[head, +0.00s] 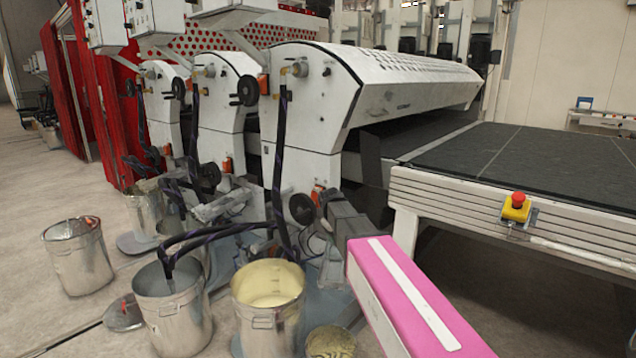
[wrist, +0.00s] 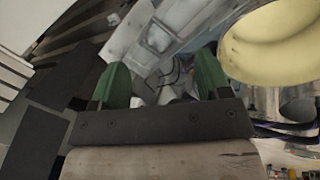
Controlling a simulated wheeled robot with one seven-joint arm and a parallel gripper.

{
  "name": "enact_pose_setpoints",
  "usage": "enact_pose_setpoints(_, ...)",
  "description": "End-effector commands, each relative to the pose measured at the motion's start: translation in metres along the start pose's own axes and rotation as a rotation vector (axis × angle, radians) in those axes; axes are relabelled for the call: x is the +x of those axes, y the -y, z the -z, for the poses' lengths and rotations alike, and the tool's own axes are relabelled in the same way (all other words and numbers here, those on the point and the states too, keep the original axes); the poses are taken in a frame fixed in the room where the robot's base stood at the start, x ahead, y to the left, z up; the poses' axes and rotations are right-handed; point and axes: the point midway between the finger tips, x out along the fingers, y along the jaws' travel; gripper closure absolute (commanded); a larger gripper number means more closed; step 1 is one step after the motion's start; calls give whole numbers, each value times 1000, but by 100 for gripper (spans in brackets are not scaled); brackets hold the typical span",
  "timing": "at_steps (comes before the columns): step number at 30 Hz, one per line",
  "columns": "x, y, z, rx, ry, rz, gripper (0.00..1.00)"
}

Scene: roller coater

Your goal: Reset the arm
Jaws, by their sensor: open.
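My gripper (wrist: 162,80) shows in the wrist view with its two green fingers spread apart. Nothing is between the fingers, so it is open and empty. Beyond the fingers are blurred white and grey machine parts and the floor. A bucket with pale yellow inside (wrist: 280,42) is close by at the upper right of the wrist view, apart from the fingers. I cannot make out the gripper in the head view.
The white roller coater (head: 325,95) fills the middle, with black hoses running to metal buckets. The yellow-lined bucket (head: 268,290) and a steel bucket (head: 175,310) stand in front. A dark conveyor (head: 530,160) with a red emergency button (head: 517,200) is at right. Open floor lies left.

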Motion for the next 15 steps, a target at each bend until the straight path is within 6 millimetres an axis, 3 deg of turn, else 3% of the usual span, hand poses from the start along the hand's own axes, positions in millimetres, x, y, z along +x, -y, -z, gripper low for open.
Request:
enact_pose_setpoints(1,16,9,-38,50,22,32,30)
enact_pose_setpoints(6,57,34,-127,227,85,136,30)
enact_pose_setpoints(12,84,68,-221,434,161,243,30)
enact_pose_setpoints(15,91,82,-252,513,190,281,30)
